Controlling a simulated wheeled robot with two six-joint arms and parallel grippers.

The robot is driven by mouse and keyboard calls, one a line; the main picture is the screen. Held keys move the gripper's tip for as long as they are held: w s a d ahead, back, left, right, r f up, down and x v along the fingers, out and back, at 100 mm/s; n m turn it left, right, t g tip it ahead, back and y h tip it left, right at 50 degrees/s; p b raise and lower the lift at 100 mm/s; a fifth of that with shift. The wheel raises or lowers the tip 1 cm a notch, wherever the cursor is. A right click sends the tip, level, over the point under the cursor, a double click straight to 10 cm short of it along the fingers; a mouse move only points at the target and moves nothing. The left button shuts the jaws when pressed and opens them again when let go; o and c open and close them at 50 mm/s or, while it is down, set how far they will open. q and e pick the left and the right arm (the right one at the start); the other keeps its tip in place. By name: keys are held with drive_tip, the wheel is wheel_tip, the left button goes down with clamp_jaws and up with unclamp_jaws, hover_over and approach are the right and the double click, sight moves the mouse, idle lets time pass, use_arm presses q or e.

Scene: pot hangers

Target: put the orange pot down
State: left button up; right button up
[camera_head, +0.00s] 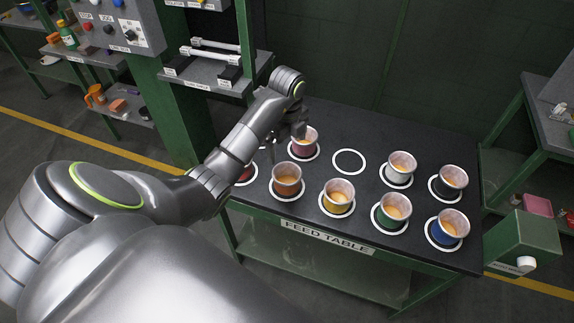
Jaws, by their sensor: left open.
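Several small pots with pale rims and orange-brown contents stand on white rings on the dark feed table (372,135). The pot that looks most orange, a reddish-orange one (287,181), stands upright on its ring in the near row, left of the yellow pot (338,198). My left gripper (287,143) is open above the table's left part, beside a dark reddish pot (304,147) in the far row. Its fingers are small and partly hidden, so I cannot tell whether they touch that pot. My right gripper is out of view.
An empty white ring (349,161) lies in the far row. White (399,171), black (449,184), green (391,213) and blue (446,231) pots stand to the right. My left arm partly hides a red pot (246,174). A green post and shelf (205,75) stand behind at left.

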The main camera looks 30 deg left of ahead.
use_arm(q)
drive_tip(key=b, duration=1)
hover_over(287, 178)
drive_tip(key=s+d, duration=0.1)
drive_tip(key=s, duration=0.1)
wheel_tip(287, 178, down, 11)
drive_tip(key=shift+w+d+f, duration=0.1)
drive_tip(key=shift+w+d, duration=0.05)
drive_tip(key=f, duration=0.2)
drive_tip(key=shift+s+d+f, duration=0.1)
drive_tip(key=shift+s+f, duration=0.15)
drive_tip(key=shift+f, duration=0.8)
drive_tip(key=shift+w, duration=0.1)
drive_tip(key=c, duration=1.1)
drive_tip(key=shift+r, duration=0.55)
drive_tip(key=shift+r+b, duration=0.35)
drive_tip(key=shift+r, duration=0.4)
drive_tip(key=shift+r+p, duration=3.15)
drive_tip(key=shift+r, duration=0.45)
